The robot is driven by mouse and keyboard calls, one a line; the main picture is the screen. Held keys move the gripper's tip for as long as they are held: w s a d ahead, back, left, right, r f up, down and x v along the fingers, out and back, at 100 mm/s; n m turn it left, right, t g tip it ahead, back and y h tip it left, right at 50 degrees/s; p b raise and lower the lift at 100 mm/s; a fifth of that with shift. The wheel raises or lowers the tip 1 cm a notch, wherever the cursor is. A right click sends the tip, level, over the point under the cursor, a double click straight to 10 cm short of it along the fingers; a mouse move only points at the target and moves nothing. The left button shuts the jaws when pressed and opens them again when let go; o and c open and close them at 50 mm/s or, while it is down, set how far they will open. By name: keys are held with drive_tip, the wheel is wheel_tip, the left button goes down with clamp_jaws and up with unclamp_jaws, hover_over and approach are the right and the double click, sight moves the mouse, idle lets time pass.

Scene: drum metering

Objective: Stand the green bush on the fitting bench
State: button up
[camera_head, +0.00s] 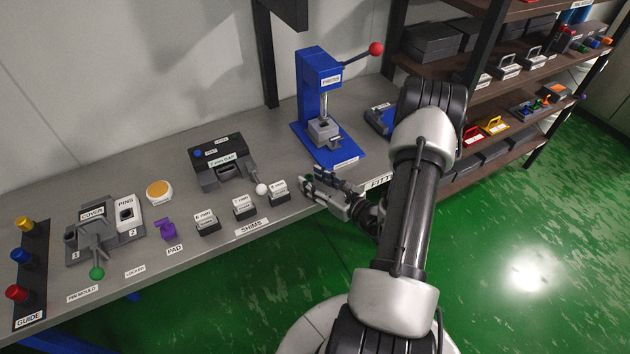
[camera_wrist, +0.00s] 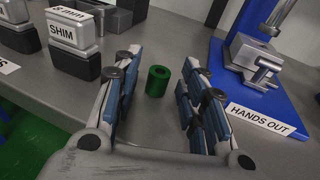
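The green bush (camera_wrist: 157,81) is a short cylinder with a hole in its top. In the wrist view it stands upright on the grey bench (camera_wrist: 185,36), just ahead of and between my fingertips. My gripper (camera_wrist: 160,65) is open, with one blue-padded finger on each side of the bush and a visible gap to both. In the head view my gripper (camera_head: 309,181) is low at the front edge of the bench (camera_head: 262,213), in front of the blue press. There the bush is mostly hidden by the gripper.
The blue press (camera_head: 322,110) with a red-knobbed lever stands behind and right of my gripper. Shim blocks (camera_head: 278,192) stand close on the left. A dark gauge block (camera_head: 222,160) with a white-balled lever is farther left. Shelves (camera_head: 480,75) stand at the right.

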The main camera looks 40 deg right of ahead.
drive_tip(key=shift+r, duration=0.3)
drive_tip(key=s+r+p, duration=0.1)
drive_tip(key=s+p, duration=0.1)
drive_tip(key=s, duration=1)
drive_tip(key=shift+d+r, duration=0.25)
drive_tip(key=shift+d, duration=0.05)
drive_tip(key=shift+w, duration=0.1)
